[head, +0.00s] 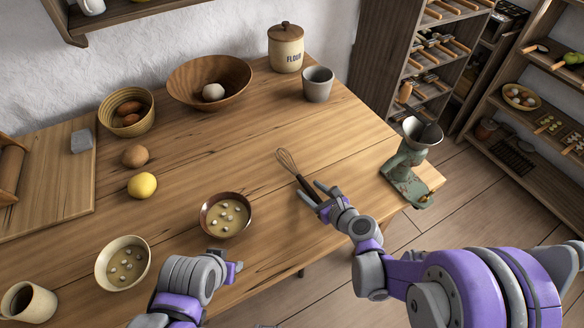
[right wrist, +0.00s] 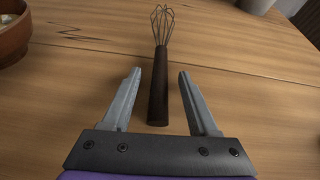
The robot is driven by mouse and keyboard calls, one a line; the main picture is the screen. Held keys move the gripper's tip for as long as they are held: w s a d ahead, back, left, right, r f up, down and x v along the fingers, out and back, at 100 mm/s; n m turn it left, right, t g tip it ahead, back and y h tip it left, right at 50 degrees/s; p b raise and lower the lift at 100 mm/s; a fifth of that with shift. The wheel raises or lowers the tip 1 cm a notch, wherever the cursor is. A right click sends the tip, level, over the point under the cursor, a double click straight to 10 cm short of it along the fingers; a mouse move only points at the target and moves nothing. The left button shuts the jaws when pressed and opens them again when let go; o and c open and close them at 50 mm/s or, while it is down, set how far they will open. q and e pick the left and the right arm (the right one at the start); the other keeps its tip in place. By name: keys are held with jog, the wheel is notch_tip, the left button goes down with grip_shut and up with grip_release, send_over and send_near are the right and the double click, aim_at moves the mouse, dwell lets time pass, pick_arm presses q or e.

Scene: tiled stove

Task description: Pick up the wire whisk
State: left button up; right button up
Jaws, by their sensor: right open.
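The wire whisk (head: 295,174) lies on the wooden table with its wire loops pointing away from me and its dark handle toward me. In the right wrist view the dark handle (right wrist: 158,92) lies between the two fingers. My right gripper (head: 317,194) is open at the handle end of the whisk; its fingers (right wrist: 156,95) stand apart on either side with gaps, and I cannot tell its exact height over the table. My left gripper (head: 234,268) is near the table's front, away from the whisk; its finger opening is not clear.
A brown soup bowl (head: 207,226) is left of the whisk, with a paler bowl (head: 103,279) further left. A green grinder (head: 403,165) stands at the table's right corner. A grey cup (head: 318,88) and flour jar (head: 286,52) stand behind. The table around the wire loops is clear.

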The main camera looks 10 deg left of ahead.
grip_shut()
jog(key=shift+r, duration=0.1)
dwell(0.4)
